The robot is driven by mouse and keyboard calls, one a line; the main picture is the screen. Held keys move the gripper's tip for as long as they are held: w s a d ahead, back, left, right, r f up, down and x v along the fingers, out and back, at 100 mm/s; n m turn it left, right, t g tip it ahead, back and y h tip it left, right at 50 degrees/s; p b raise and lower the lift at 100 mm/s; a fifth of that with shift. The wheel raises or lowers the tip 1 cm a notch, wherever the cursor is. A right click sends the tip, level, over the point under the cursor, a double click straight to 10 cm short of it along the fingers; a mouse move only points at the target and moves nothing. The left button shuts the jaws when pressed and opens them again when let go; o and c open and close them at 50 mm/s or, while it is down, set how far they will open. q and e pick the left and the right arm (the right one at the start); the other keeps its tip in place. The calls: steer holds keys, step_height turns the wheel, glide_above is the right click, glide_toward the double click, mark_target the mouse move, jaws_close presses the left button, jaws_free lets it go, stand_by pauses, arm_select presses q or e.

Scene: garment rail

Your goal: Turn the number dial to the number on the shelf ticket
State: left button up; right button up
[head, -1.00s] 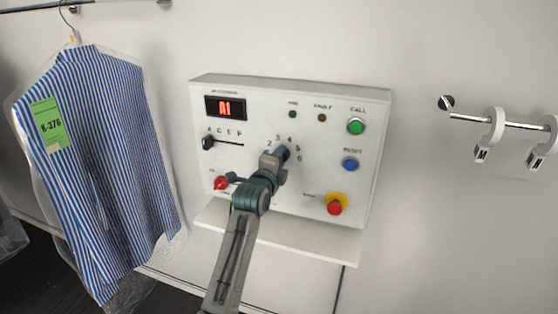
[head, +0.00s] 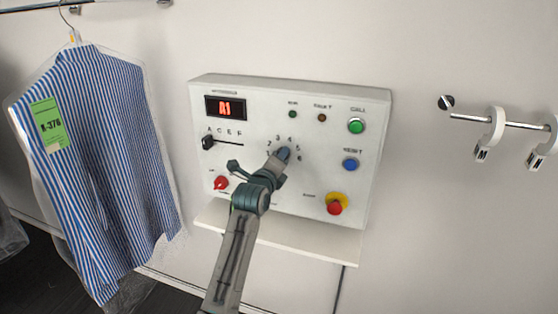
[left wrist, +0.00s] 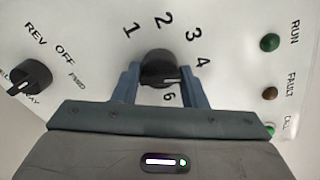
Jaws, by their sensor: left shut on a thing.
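The black number dial (left wrist: 158,64) sits on the white control panel (head: 300,115). Numbers 1, 2, 3, 4 and 6 show around it in the left wrist view; the place of 5 is behind a finger. The dial's white mark points right, below the 4, towards that hidden place. My left gripper (left wrist: 160,76) is shut on the dial, one finger on each side; in the head view the gripper (head: 283,154) covers most of the dial. The red display (head: 225,107) appears to read A1. I see no ticket on the shelf (head: 300,238); my arm covers part of it. My right gripper is not in view.
A lettered slider (head: 208,142), a red knob (head: 221,182), green (head: 356,126) and blue (head: 350,164) buttons and a red stop button (head: 336,205) surround the dial. A bagged striped shirt (head: 95,150) with a green ticket (head: 47,125) hangs left. A short rail (head: 510,123) is right.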

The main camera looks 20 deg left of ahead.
arm_select(q)
steer(key=o, duration=0.9)
steer(key=shift+s, duration=0.1)
steer(key=shift+s+a+b, duration=0.15)
steer(key=shift+s+b, duration=1.7)
steer(key=shift+s, duration=3.45)
